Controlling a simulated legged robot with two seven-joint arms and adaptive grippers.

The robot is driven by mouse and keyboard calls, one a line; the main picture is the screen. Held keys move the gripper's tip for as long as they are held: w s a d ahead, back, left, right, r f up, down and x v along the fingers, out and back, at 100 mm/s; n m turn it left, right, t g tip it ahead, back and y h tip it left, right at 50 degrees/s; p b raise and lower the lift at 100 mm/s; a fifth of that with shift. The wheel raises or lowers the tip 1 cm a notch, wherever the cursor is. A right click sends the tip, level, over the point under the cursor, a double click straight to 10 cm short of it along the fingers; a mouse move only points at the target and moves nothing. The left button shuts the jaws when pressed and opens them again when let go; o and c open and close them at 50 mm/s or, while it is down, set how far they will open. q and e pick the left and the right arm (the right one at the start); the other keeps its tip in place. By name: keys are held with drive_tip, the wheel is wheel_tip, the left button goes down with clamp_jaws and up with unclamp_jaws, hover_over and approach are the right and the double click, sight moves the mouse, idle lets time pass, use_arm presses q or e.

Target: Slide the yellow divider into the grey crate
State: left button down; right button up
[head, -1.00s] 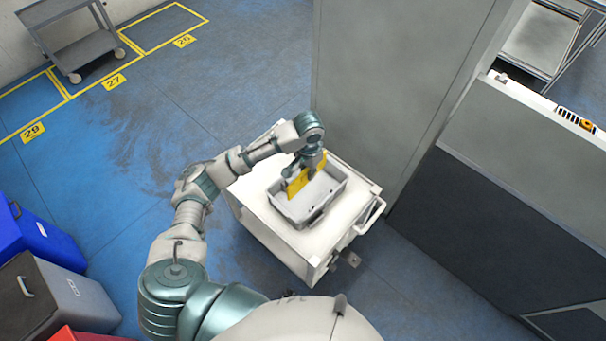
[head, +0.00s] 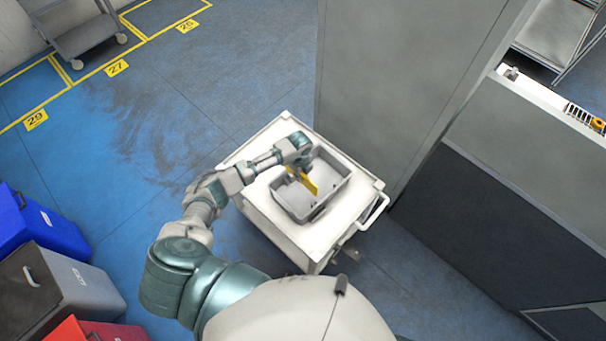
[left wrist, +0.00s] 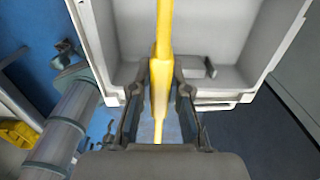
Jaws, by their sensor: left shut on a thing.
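The grey crate (head: 338,199) is an open box on top of a white cart. The yellow divider (head: 308,184) is a thin flat plate at the crate's opening, over its interior. My left gripper (head: 297,171) is shut on the divider, near the crate's far left side. In the left wrist view the divider (left wrist: 164,25) runs edge-on between the two fingers (left wrist: 160,95), with pale crate walls (left wrist: 270,40) on both sides. I cannot tell how deep the divider sits or whether it touches the crate floor. My right gripper is not in view.
The white cart (head: 262,218) has a handle at its right. A tall grey panel (head: 400,90) stands close behind it. Blue, grey and red bins (head: 75,285) stand at lower left. The blue floor (head: 150,130) left of the cart is clear.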

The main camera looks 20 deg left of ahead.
sight(303, 183)
use_arm(q)
wheel_tip(303, 183, down, 4)
drive_tip(key=b, duration=0.3)
drive_tip(key=shift+s+r+b, duration=0.1)
drive_tip(key=shift+r+b, duration=0.1)
drive_tip(key=shift+b, duration=0.1)
drive_tip(key=shift+d+f, duration=0.25)
drive_tip(key=shift+f, duration=0.05)
drive_tip(key=shift+d+f+b, duration=0.25)
drive_tip(key=shift+f+b, duration=0.2)
drive_tip(key=shift+f, duration=0.55)
drive_tip(key=shift+a+f, duration=0.1)
drive_tip(key=shift+a, duration=0.35)
drive_tip(key=shift+d, duration=0.45)
drive_tip(key=shift+a+f, duration=0.2)
drive_tip(key=shift+a, duration=0.3)
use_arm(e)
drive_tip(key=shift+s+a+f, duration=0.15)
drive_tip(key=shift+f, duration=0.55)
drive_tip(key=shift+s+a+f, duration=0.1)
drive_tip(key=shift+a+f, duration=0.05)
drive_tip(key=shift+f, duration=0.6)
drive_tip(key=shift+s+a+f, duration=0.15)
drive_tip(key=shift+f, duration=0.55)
use_arm(q)
drive_tip(key=shift+d, duration=0.1)
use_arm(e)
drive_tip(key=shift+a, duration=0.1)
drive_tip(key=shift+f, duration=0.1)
